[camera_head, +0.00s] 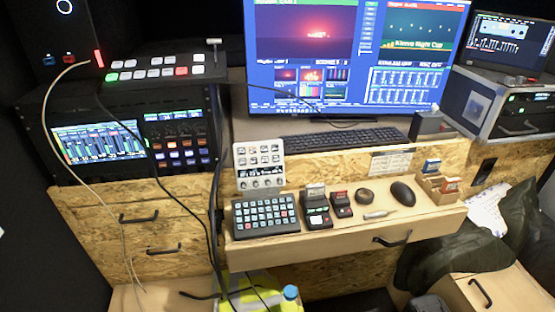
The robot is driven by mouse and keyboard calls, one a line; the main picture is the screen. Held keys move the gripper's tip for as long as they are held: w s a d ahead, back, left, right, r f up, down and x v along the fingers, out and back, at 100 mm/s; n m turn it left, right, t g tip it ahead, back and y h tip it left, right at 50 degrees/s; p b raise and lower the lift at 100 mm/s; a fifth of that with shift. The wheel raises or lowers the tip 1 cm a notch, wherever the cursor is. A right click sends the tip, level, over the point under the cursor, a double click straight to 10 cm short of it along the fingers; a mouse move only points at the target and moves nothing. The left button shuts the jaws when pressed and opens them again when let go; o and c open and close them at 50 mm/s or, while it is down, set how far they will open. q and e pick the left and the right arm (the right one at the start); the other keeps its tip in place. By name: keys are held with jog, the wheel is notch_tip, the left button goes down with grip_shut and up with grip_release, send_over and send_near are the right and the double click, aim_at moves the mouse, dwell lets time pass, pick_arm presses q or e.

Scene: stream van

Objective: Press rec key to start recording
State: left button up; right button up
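No key's label is legible, so I cannot tell which one is the rec key. A video switcher (165,68) at the upper left has rows of white keys, a green key (112,77) and a red key (181,71). A dark key pad (265,215) with several light and a few coloured keys lies on the wooden shelf. Two small black devices, one larger (316,210) and one smaller with a red top (341,205), stand right of the pad. Neither of my grippers is in view.
A keyboard (345,139) lies below the large monitor (355,55). A pale control panel (260,165) stands behind the key pad. A mouse (403,193) and a tape roll (364,196) lie on the shelf (300,242). Loose cables (216,210) hang left of it.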

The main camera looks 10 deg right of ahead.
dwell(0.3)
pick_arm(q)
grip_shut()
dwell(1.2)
